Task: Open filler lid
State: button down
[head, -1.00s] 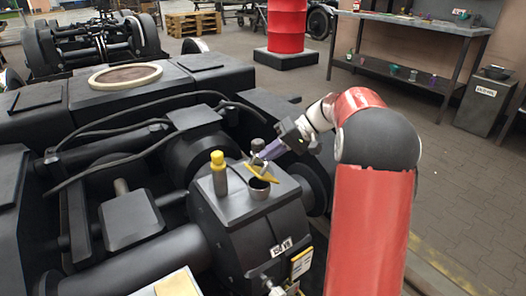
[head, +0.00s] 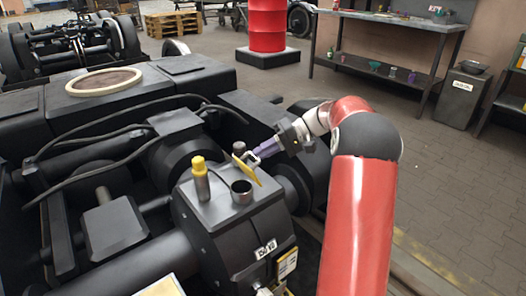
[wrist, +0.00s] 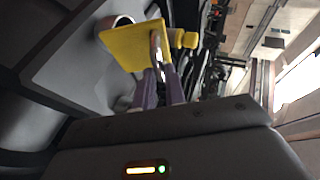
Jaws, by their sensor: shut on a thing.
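The yellow filler lid (head: 256,172) stands steeply tilted at the far side of the round metal filler neck (head: 242,192), whose dark mouth is uncovered. The neck sits on top of a dark gearbox housing. My gripper (head: 255,157) reaches in from the right and is shut on the lid's pale loop handle. In the wrist view, the purple fingers (wrist: 160,82) close on the metal loop handle (wrist: 156,48) of the yellow lid (wrist: 128,46). Part of the neck rim (wrist: 115,22) shows behind the lid there.
A post with a yellow cap (head: 200,178) stands left of the neck, and a dark knob (head: 239,148) stands behind it. Black cables (head: 110,128) run across the bogie. A red drum (head: 267,26) and a workbench (head: 385,20) stand farther back.

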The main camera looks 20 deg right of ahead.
jog(key=shift+s+d+f, duration=0.1)
jog(key=shift+d+f, duration=0.05)
jog(key=shift+f, duration=0.5)
jog(key=c, duration=1.6)
grip_release()
jog(key=shift+o, duration=0.7)
jog(key=shift+r, duration=0.15)
jog(key=shift+r, duration=0.1)
jog(key=w+v, duration=0.1)
jog(key=v, duration=0.6)
jog(key=shift+s+d, duration=0.3)
jog(key=shift+s, duration=0.05)
